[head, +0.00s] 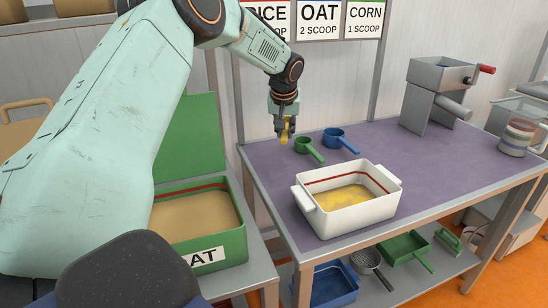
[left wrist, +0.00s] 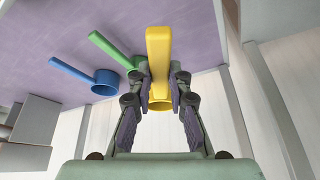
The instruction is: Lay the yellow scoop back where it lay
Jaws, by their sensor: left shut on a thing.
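The yellow scoop (head: 285,136) is in my left gripper (head: 285,122), near the left back edge of the purple table top (head: 440,150). In the left wrist view the yellow scoop (left wrist: 158,50) sits between the two fingers of the left gripper (left wrist: 160,85), its handle pointing away and its round cup partly hidden by the fingers. A green scoop (head: 303,145) and a blue scoop (head: 333,138) lie on the table to the right of it. I cannot tell whether the yellow scoop touches the table. My right gripper is not in view.
A white tub (head: 345,218) with yellow grain stands at the table's front. A metal mill (head: 430,100) with a red-knobbed crank stands at the back right. A green bin (head: 235,245) of grain is left of the table. Wall signs (head: 318,20) hang behind.

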